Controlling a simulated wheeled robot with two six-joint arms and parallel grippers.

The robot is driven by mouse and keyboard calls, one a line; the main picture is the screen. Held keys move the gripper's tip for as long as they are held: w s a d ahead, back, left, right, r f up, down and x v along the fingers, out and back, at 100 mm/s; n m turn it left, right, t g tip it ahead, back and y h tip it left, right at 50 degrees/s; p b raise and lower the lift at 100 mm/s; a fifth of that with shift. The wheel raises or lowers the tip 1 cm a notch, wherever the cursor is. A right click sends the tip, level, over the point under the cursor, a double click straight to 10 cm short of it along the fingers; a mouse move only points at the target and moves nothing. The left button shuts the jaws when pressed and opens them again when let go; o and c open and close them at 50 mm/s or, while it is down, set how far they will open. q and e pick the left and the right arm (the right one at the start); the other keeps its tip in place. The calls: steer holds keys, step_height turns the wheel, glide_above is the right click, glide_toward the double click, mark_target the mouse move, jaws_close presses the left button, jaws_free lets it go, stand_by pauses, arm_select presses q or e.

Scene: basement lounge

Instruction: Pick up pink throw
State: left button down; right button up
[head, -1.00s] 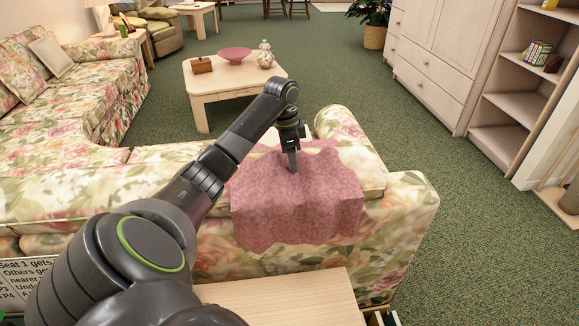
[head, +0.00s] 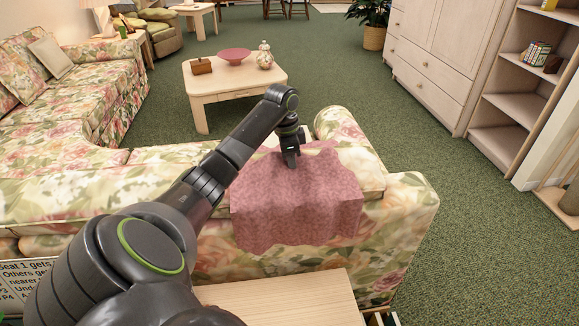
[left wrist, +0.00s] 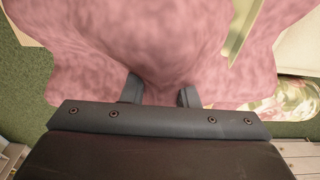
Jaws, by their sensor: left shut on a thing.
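The pink throw (head: 297,205) lies draped over the back of the floral sofa, hanging down its near side. My left gripper (head: 292,163) points down at the upper part of the throw. In the left wrist view the throw (left wrist: 150,50) fills most of the picture, and the two fingers of my left gripper (left wrist: 160,92) are shut on a fold of it. The fingertips are partly hidden in the cloth. My right gripper is not in view.
The floral sofa (head: 405,235) runs under and around the throw. A wooden surface (head: 285,298) is close in front. Green carpet at right is clear.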

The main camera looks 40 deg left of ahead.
arm_select(q)
steer(key=shift+r, duration=0.15)
steer(key=shift+r, duration=0.65)
step_height(320, 180, up, 7)
steer(key=shift+f, duration=0.1)
step_height(320, 180, up, 10)
steer(key=p, duration=1)
steer(key=shift+f+p, duration=0.15)
steer(key=shift+p, duration=0.15)
